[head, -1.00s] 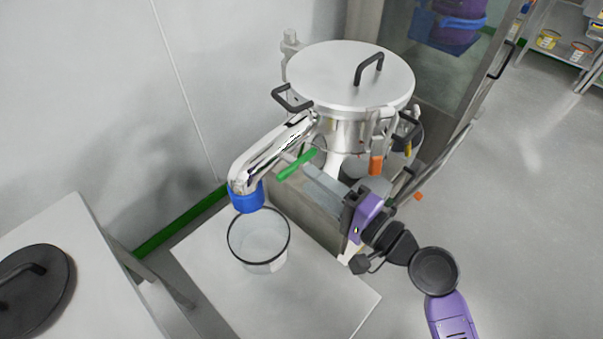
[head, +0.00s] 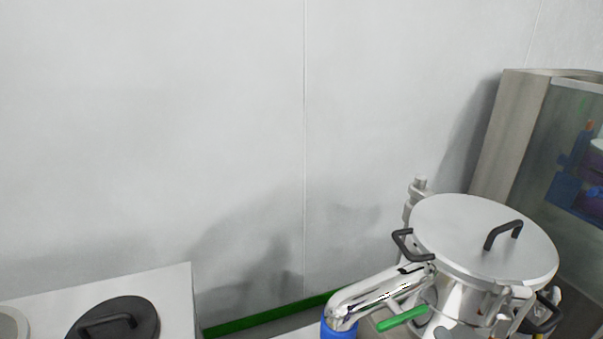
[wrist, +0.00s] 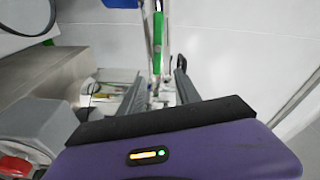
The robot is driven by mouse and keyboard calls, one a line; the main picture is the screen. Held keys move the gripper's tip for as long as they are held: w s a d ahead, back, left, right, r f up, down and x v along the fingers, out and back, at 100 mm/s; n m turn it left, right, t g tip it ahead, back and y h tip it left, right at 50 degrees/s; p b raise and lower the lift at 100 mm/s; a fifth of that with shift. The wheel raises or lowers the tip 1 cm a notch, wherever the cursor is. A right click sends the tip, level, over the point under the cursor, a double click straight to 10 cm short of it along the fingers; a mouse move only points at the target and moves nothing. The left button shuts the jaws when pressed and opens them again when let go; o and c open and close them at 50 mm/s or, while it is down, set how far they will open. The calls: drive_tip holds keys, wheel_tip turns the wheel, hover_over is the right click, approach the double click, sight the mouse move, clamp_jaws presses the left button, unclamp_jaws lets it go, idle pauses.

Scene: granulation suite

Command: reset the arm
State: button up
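In the head view the green handle (head: 402,318) sits on the steel vessel's outlet. My arm and gripper are out of the head view.
The lidded steel vessel (head: 485,240) with black handles stands at the lower right; its chrome outlet pipe (head: 375,296) ends in a blue collar (head: 338,331). A black lid (head: 118,322) lies on a white table (head: 172,290) at lower left. A glass-fronted cabinet (head: 550,150) stands at right.

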drive_tip(key=s+a+n+g+h+p, duration=0.1)
drive_tip(key=s+n, duration=0.5)
drive_tip(key=s, duration=0.7)
drive_tip(key=s+a+r+n+g+h+p, duration=0.1)
drive_tip(key=s+a+n+p, duration=0.3)
drive_tip(key=s, duration=1)
drive_tip(key=n+g, duration=0.1)
drive_tip(key=n, duration=0.2)
drive_tip(key=shift+s+r+h, duration=0.15)
drive_tip(key=shift+r+h, duration=0.15)
